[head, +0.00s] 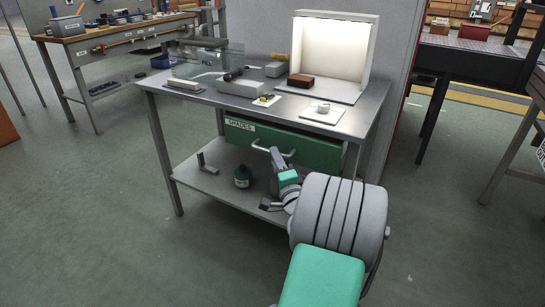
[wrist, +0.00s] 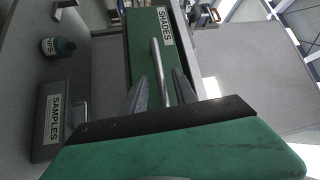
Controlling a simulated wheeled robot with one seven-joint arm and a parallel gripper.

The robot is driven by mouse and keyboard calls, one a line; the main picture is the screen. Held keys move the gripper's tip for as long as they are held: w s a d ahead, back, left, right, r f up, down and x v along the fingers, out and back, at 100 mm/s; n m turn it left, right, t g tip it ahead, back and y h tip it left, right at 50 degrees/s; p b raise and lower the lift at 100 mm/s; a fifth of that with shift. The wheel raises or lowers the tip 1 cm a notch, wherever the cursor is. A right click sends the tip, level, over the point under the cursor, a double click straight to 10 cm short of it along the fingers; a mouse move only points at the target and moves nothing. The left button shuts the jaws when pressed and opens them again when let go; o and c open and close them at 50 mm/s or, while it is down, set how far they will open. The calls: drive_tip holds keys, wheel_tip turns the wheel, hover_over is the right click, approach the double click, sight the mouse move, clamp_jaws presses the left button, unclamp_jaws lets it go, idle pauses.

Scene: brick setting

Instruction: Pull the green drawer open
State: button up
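The green drawer (head: 315,150), labelled SHADES, hangs under the metal table's top and looks shut. Its pale bar handle (head: 259,143) runs across the front. In the wrist view the drawer (wrist: 145,25) appears turned on its side, with the handle (wrist: 157,62) standing out from it. My gripper (head: 276,153) is at the handle in the head view, partly hidden by my own arm. In the wrist view my gripper (wrist: 160,88) is open, one finger on each side of the handle bar. I see gaps between the bar and the fingers.
A grey bin labelled SAMPLES (wrist: 52,125) is near my gripper. A lit booth (head: 335,50) and small items stand on the tabletop (head: 365,115). The floor in front is clear.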

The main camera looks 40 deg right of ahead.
drive_tip(key=x, duration=0.4)
drive_tip(key=shift+a, duration=0.1)
clamp_jaws()
idle(1.3)
